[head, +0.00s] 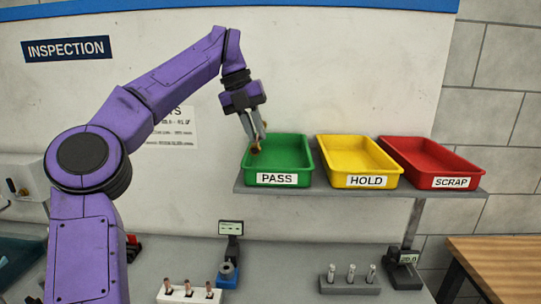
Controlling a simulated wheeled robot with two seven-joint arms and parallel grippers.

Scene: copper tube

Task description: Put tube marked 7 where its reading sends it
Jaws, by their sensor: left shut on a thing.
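My left gripper (259,137) is over the left part of the green PASS tray (304,155), pointing down. It is shut on a small copper tube (256,148), whose end shows below the fingers just above or inside the tray. I cannot read a number on the tube. The yellow HOLD tray (366,181) and red SCRAP tray (450,183) stand to the right on the same shelf. A gauge with a small display (231,228) stands on the bench; its reading is too small to read. My right gripper is not in view.
A white rack (190,298) with several copper tubes stands on the bench. A grey rack (349,288) with silver tubes and a second display device (405,275) stand to the right. A paper sheet on the wall (178,130) is partly hidden by my arm. A wooden table (500,255) is at the far right.

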